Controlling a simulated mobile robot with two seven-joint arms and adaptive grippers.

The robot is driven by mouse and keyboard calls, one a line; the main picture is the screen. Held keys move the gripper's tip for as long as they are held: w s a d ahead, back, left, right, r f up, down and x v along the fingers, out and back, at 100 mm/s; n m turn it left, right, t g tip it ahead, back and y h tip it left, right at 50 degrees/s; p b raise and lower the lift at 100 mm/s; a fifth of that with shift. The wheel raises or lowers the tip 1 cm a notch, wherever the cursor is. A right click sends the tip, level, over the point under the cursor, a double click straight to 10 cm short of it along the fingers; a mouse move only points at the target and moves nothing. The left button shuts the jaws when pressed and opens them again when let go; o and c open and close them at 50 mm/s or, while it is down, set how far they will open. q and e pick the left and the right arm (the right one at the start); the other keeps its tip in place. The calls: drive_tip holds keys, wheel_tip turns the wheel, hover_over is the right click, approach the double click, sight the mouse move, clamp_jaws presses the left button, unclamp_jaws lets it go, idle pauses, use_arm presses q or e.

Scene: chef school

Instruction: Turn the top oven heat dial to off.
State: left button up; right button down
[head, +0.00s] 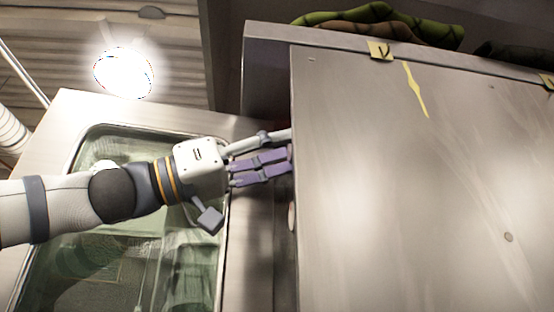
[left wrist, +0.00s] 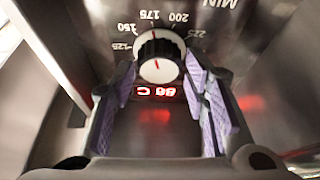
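The heat dial (left wrist: 160,54) shows in the left wrist view, with a black ribbed grip, a pale face and a red pointer mark. The printed scale around it, upside down here, shows numbers including 150, 175 and 200; the pointer lies near 175. My left gripper (left wrist: 162,88) is open, its purple-padded fingers on either side of the dial; I cannot tell whether they touch it. In the head view my left gripper (head: 285,155) reaches right to the edge of a large metal panel (head: 420,190), and the dial is hidden. My right gripper is not in view.
A red digital display (left wrist: 155,92) glows by the dial. A bright lamp (head: 123,73) is at upper left.

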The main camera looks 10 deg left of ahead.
use_arm(q)
drive_tip(key=c, duration=0.6)
drive_tip(key=shift+o, duration=0.2)
drive_tip(key=n+t, duration=0.1)
drive_tip(key=n, duration=0.3)
drive_tip(key=shift+s+t+y, duration=0.15)
drive_tip(key=shift+t+y, duration=0.25)
drive_tip(key=shift+s+d+n+t+y, duration=0.1)
drive_tip(key=shift+n+t+y, duration=0.4)
drive_tip(key=shift+n, duration=0.9)
drive_tip(key=shift+n+t+y, duration=0.4)
drive_tip(key=shift+n+t, duration=0.1)
drive_tip(key=shift+n, duration=0.9)
drive_tip(key=o, duration=1.2)
drive_tip(key=shift+c, duration=0.2)
drive_tip(key=shift+r, duration=0.1)
